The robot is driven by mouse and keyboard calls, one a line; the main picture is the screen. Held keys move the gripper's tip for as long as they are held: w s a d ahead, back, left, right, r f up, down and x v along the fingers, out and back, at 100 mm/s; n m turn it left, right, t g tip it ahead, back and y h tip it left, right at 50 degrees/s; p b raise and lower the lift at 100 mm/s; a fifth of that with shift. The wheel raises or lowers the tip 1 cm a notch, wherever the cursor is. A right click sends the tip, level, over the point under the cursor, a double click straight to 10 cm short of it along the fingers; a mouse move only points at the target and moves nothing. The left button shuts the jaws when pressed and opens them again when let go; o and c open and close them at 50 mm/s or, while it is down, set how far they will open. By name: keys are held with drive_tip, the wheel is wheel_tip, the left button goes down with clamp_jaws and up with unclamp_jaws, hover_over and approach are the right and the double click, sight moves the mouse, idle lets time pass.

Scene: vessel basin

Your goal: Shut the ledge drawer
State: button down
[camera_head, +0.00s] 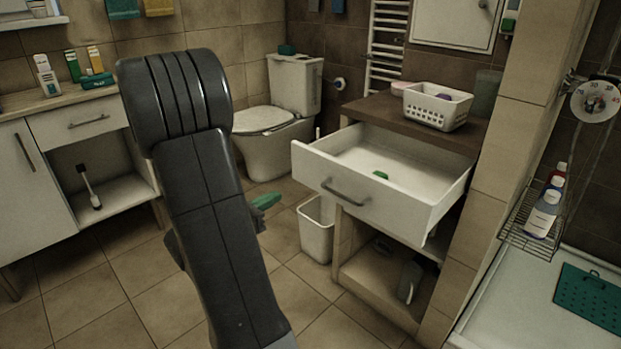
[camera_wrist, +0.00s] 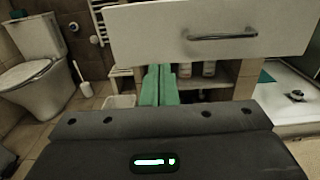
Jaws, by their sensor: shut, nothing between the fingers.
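The ledge drawer (camera_head: 345,203) is white and stands pulled far out of the cabinet under the brown ledge (camera_head: 362,109). A small green thing (camera_head: 380,175) lies inside it. Its grey bar handle (camera_head: 345,192) is on the front panel. In the wrist view the drawer front (camera_wrist: 160,30) fills the top, with the handle (camera_wrist: 222,37) right of centre. My gripper (camera_head: 266,201) has green fingers and is left of the drawer front, apart from the handle. The fingers (camera_wrist: 160,84) are together and empty, appearing below the drawer front in the wrist view. My arm hides part of the gripper.
A white basket (camera_head: 437,108) stands on the ledge. A white bin (camera_head: 316,229) stands on the floor below the drawer's left side. A toilet (camera_head: 272,122) is behind. An open shelf with bottles (camera_wrist: 208,70) lies under the drawer. A tiled wall edge (camera_head: 502,150) is close at right.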

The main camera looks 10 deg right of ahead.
sight(317, 174)
drive_tip(key=b+x, duration=0.2)
drive_tip(key=x, duration=1.1)
drive_tip(key=shift+b, duration=0.35)
